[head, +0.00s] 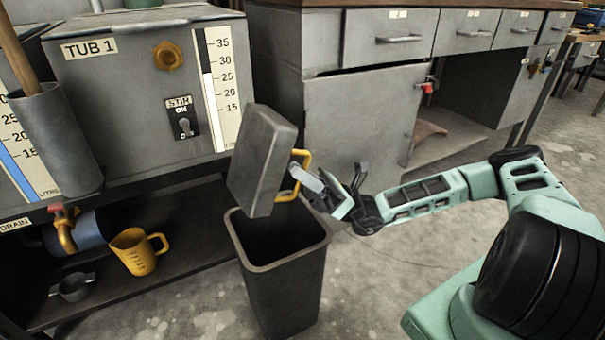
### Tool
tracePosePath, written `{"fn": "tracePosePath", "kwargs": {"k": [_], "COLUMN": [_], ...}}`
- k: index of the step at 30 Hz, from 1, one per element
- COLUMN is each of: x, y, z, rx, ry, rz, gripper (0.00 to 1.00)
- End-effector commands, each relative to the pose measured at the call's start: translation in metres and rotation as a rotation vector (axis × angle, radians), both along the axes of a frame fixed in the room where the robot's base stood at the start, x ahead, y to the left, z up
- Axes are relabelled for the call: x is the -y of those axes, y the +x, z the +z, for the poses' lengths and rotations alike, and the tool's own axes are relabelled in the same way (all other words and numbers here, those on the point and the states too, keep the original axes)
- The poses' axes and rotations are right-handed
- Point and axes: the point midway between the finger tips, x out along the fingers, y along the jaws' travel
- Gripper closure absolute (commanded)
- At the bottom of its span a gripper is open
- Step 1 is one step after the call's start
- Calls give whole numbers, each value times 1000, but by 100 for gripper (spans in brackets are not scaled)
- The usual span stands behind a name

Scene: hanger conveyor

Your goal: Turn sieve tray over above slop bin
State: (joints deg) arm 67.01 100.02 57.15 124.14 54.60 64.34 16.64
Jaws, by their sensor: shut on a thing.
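The sieve tray (267,160) is a grey, box-like tray with a yellow handle (300,172) on its right side. It is tipped steeply on its side above the slop bin (283,262), a dark grey, open-topped bin on the floor. The tray's lower edge is at the height of the bin's back rim and overlaps the opening in the picture. My gripper (308,178) comes from the right and is shut on the yellow handle. The tray's inside and the bottom of the bin are hidden from view.
Tub 1 (125,85), with a level scale and stir switch, stands behind left. A yellow jug (137,251) and a small grey cup (73,288) sit on the low shelf. A drawer bench (360,120) stands behind.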

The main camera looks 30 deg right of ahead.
Motion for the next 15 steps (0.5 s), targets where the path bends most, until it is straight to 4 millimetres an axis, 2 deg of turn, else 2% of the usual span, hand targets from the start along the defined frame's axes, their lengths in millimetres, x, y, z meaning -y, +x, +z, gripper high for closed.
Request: {"fn": "tracePosePath", "kwargs": {"k": [15], "x": [0], "y": [0], "z": [6], "rx": [21], "ry": [-217], "rz": [1], "gripper": [100]}}
